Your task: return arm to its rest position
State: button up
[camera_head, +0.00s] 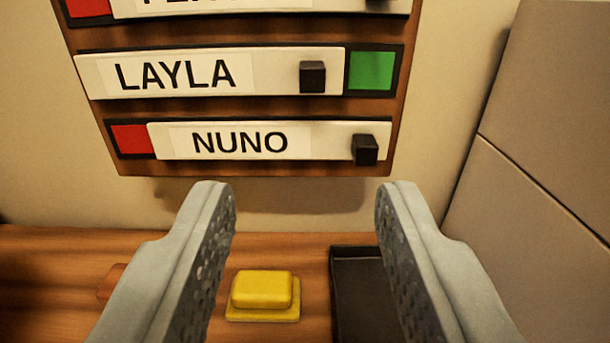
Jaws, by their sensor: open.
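My gripper (305,195) is open and empty, its two grey fingers spread wide in the lower half of the view. Between the fingers, the view shows the wooden table (285,244) and the wall. A wooden name board (250,110) hangs on the wall above the fingertips. Its LAYLA slider (265,76) shows green at the right end. Its NUNO slider (320,140) shows red at the left end. The fingertips appear just below the board's lower edge in the picture, and I see no contact.
A yellow block (262,290) on a yellow base sits on the table between the fingers. A black tray (352,290) is partly hidden by the right finger. A grey panel (550,110) stands at the right. Another slider at the top is cut off.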

jog(key=s+a+r+m+h, duration=0.15)
jog(key=s+a+r, duration=0.25)
jog(key=s+a, duration=0.55)
jog(key=s+a+f, duration=0.2)
jog(key=s+a, duration=0.1)
jog(key=s, duration=0.4)
jog(key=s+a+f+n+y, duration=0.1)
jog(key=s+a+f, duration=0.2)
jog(key=s, duration=0.4)
jog(key=shift+s+a+g, duration=0.25)
jog(key=shift+a+g, duration=0.05)
jog(key=shift+n+y, duration=0.25)
dwell(0.3)
